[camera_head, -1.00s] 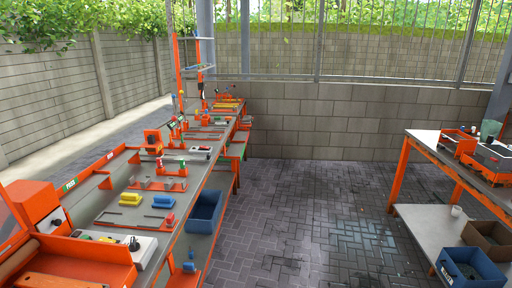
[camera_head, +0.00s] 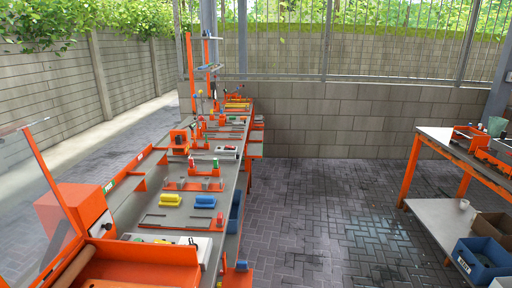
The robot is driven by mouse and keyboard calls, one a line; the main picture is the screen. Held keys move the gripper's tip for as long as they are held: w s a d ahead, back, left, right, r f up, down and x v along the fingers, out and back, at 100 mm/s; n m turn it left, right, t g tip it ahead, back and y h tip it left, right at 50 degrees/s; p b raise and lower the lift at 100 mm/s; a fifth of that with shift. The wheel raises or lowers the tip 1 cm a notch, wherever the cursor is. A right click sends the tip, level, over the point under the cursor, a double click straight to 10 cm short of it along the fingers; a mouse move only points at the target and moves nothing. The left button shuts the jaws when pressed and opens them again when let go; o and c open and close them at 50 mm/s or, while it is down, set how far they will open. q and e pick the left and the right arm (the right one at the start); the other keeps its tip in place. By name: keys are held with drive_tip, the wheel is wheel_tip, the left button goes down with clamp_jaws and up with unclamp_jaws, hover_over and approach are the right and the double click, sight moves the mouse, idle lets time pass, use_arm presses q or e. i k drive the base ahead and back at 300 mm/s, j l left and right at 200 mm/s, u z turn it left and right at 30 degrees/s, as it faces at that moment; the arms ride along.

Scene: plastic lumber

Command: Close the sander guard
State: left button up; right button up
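The sander is an orange machine at the lower left, with an orange housing (camera_head: 75,210) and a tray-like orange bed (camera_head: 145,262). A brown roller (camera_head: 72,268) lies at the left of the bed. A clear panel that looks like the guard (camera_head: 25,200) stands raised and tilted at the left edge. Its orange edge bar (camera_head: 54,180) slants down toward the housing. The left part of the panel is cut off by the picture. Neither of my grippers is in view.
The long grey bench (camera_head: 228,190) runs away from me with blocks and fixtures on it. A blue bin (camera_head: 236,212) hangs at its right side. A second table (camera_head: 435,135) stands at the right, with a blue crate (camera_head: 482,262) on its lower shelf. The paved floor (camera_head: 310,205) between is clear.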

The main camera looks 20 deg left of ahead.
sight(23, 125)
drive_tip(key=k+j, duration=0.1)
drive_tip(key=j, duration=0.35)
drive_tip(key=k+j, duration=0.15)
drive_tip(key=j, duration=0.3)
drive_tip(key=k+j, duration=0.1)
drive_tip(key=j, duration=0.35)
drive_tip(key=k+j, duration=0.15)
drive_tip(key=j, duration=0.3)
drive_tip(key=k+j, duration=0.1)
drive_tip(key=j, duration=0.3)
drive_tip(key=k+j, duration=0.15)
drive_tip(key=j, duration=0.3)
drive_tip(key=k+j, duration=0.1)
drive_tip(key=j, duration=0.35)
